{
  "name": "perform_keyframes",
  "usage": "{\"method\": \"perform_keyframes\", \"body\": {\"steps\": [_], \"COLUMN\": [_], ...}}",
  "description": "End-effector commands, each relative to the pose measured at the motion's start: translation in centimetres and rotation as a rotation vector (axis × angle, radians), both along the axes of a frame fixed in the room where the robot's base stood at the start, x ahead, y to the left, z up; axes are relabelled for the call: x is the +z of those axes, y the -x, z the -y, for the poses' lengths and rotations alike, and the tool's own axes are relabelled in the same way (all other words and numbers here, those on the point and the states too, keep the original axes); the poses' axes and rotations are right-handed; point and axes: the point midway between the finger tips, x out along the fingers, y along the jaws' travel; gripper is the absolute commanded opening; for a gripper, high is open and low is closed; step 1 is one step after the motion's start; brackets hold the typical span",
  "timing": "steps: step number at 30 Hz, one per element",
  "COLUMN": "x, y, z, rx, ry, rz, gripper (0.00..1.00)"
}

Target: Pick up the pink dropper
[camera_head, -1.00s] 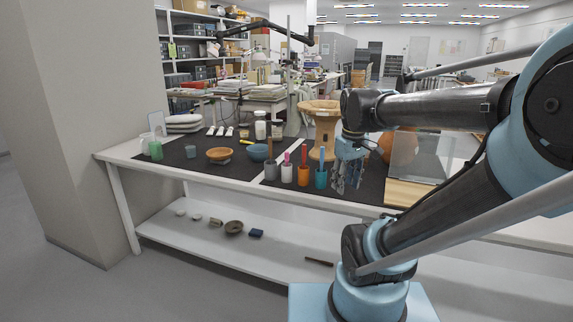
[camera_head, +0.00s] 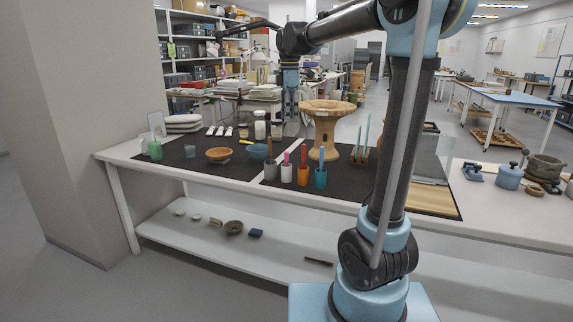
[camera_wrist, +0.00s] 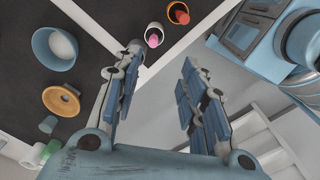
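The pink dropper (camera_head: 286,158) stands upright in a white cup (camera_head: 286,174) on the dark mat, in a row of cups. It also shows in the wrist view as a pink tip (camera_wrist: 153,40) inside the white cup's round rim. My gripper (camera_wrist: 160,60) is open and empty, with its two blue-padded fingers apart. The white cup appears just beyond the fingertips in the wrist view, nearer the left finger. In the head view my gripper hangs above the table, higher than the dropper and apart from it.
An orange cup with a red tool (camera_head: 304,158) stands right beside the white cup. A grey cup (camera_head: 270,172) is on its left and a teal cup (camera_head: 320,178) further right. A blue bowl (camera_head: 258,153) and large wooden stand (camera_head: 326,130) are close by.

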Motion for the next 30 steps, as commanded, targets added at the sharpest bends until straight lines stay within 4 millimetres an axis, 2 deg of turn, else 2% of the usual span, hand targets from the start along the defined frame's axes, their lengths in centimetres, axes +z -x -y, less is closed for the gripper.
{"method": "perform_keyframes", "body": {"steps": [4,7,24,30], "x": [0.1,-0.7,-10.0,-11.7], "y": [-0.8,-1.0,-0.9,-0.9], "z": [-1.1,-1.2,-1.1,-1.1], "rx": [0.053,0.061,0.058,0.058], "ry": [0.002,0.003,0.003,0.003], "rz": [-0.005,-0.005,-0.006,-0.006], "gripper": [0.38,0.38,0.38,0.38]}}
